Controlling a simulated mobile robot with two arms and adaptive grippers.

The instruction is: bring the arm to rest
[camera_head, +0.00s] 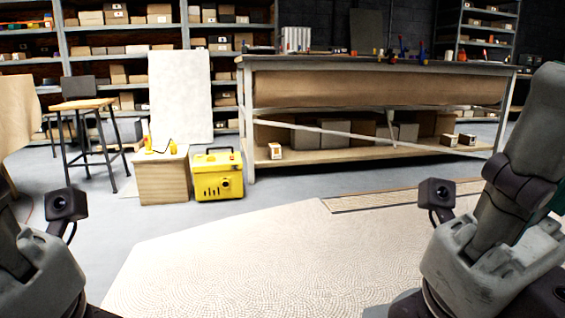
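My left arm's wrist (40,265) shows at the lower left, with a small dark camera (67,203) on it. My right arm (520,165) comes down along the right edge to its wrist (490,265), which also carries a dark camera (437,193). The fingers of both grippers are outside the picture, so what they hold is hidden. A pale mosaic-textured panel (240,262) spans the front between the wrists. A second, narrower patterned strip (395,197) lies behind it to the right.
A long workbench (380,84) with tools on top and boxes below stands behind. A yellow case (217,176), a wooden box (162,178), a white board (181,97) and a stool (82,104) stand left of it. Shelves line the back. Grey floor (120,220) is clear.

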